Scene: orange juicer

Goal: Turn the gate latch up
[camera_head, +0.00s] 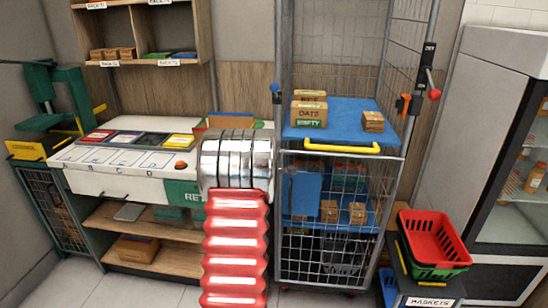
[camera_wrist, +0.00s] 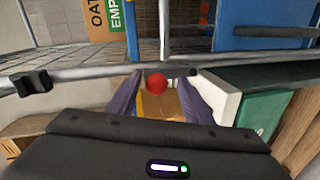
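In the wrist view, a small red ball knob (camera_wrist: 156,84) sits in front of the grey trolley post (camera_wrist: 80,74), which runs across the picture. I take it for the gate latch's knob; its lever is mostly hidden. My gripper (camera_wrist: 160,88) is open, with its purple fingers apart on either side of the knob. A gap shows on both sides, and I cannot tell how deep the knob sits between them. In the head view, my arm hides the gripper and this knob. The wire cage trolley (camera_head: 398,190) stands upright behind my arm.
A black fitting (camera_wrist: 30,85) sits on the post. The blue shelf (camera_head: 345,112) holds the OATS box (camera_head: 309,114). A counter (camera_head: 130,182) stands left.

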